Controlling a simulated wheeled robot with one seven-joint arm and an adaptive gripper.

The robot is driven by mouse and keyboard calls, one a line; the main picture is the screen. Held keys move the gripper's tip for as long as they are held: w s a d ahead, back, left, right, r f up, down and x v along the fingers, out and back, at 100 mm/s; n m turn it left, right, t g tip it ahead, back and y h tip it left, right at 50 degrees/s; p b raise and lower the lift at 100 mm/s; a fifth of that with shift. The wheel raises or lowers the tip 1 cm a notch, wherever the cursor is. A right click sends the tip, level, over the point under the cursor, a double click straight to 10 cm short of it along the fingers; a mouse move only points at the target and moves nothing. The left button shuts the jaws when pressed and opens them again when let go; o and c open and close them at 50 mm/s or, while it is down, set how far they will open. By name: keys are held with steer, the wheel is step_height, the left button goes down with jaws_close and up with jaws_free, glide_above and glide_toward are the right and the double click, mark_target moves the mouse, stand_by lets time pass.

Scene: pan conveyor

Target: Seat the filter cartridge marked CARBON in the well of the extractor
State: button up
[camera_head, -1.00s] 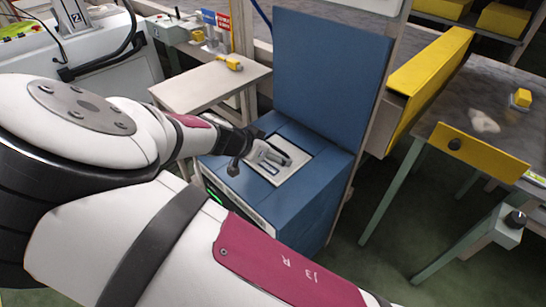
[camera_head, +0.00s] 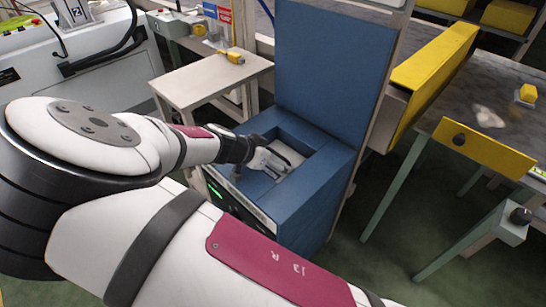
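The extractor (camera_head: 325,185) is a blue box in the middle of the head view, with its blue lid (camera_head: 332,60) standing up behind. Its square well is open at the top. A pale square filter cartridge (camera_head: 291,156) lies inside the well, below the rim, with blue inner walls showing around its far and right sides. My gripper (camera_head: 270,163) reaches in from the left and is shut on the cartridge near its middle; the fingers hide part of it. I cannot read any marking on it or tell whether it touches the well floor.
A pale side table (camera_head: 200,82) with a yellow object (camera_head: 235,57) stands behind left. A grey work table (camera_head: 485,85) with yellow guards (camera_head: 432,65) stands at the right. A post (camera_head: 385,95) rises close beside the lid. Green floor is open at front right.

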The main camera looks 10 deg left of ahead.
steer(key=p+v, duration=0.3)
steer(key=v, duration=0.9)
steer(key=shift+r, duration=0.15)
steer(key=d+r+g, duration=0.1)
steer(key=d, duration=0.2)
steer(key=s+d+g, duration=0.1)
steer(key=d, duration=0.2)
steer(key=s+d+r+g, duration=0.1)
steer(key=d+g, duration=0.1)
steer(key=d, duration=0.1)
steer(key=shift+d+r+y, duration=0.3)
steer(key=shift+d, duration=0.1)
steer(key=s+d+r+n+g+y, duration=0.3)
steer(key=s+d+r+n+y, duration=0.25)
steer(key=s+d+r, duration=1.25)
steer(key=s+d+n, duration=0.2)
steer(key=s+d, duration=0.1)
steer(key=s, duration=0.8)
steer(key=shift+s+d+t+h, duration=0.2)
steer(key=shift+d+t+h, duration=0.15)
steer(key=shift+d+t, duration=0.05)
steer(key=shift+r, duration=0.15)
